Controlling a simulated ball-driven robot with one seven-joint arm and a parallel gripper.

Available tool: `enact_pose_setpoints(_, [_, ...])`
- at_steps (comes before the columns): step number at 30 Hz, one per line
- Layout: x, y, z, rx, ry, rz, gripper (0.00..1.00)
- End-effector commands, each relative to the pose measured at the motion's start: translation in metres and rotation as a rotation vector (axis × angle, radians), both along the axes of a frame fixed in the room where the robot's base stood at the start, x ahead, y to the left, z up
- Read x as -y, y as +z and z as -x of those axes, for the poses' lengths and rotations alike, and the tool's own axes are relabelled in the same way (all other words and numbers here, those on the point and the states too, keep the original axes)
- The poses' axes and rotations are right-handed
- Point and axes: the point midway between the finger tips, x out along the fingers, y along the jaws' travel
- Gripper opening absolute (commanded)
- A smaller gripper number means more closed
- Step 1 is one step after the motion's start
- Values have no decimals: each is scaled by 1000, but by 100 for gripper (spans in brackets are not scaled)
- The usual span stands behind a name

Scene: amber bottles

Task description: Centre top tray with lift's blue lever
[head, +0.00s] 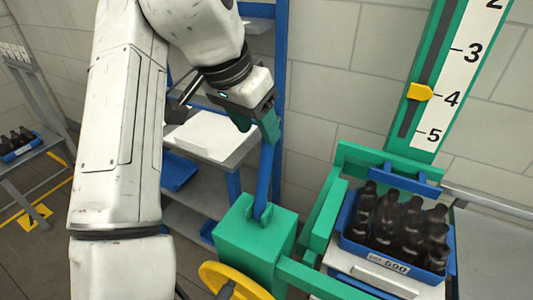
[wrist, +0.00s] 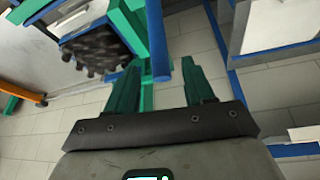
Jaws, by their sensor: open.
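The blue lever (head: 265,180) stands nearly upright from a green box (head: 245,240) on the lift. My gripper (head: 257,122) is at the lever's upper end, with its green fingers apart. In the wrist view the lever (wrist: 157,45) reaches down between the open fingers (wrist: 160,85), and I cannot tell whether either touches it. The top tray (head: 446,268), blue with dark bottles and a label reading 590, sits on the lift's white platform inside a green frame (head: 325,215).
A yellow pointer (head: 420,92) on the green scale post sits near 4. A yellow handwheel (head: 225,280) is below the green box. A blue-posted shelf (head: 280,60) stands behind my arm. Another bottle tray (head: 20,150) is on a rack at far left.

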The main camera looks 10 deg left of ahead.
Motion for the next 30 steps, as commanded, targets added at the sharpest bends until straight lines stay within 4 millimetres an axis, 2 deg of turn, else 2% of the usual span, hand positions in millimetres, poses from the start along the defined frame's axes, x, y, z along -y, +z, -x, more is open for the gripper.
enact_pose_setpoints(1, [2,-14,-2,0,-1,0,53])
enact_pose_setpoints(3, [5,-24,-6,1,-1,-1,53])
enact_pose_setpoints(12, [14,-56,-18,1,-1,-1,53])
enact_pose_setpoints(18, [16,-64,-21,2,-1,-1,53])
enact_pose_setpoints(27, [17,-64,-21,2,0,-1,53])
enact_pose_setpoints(30, [17,-64,-21,2,0,-1,45])
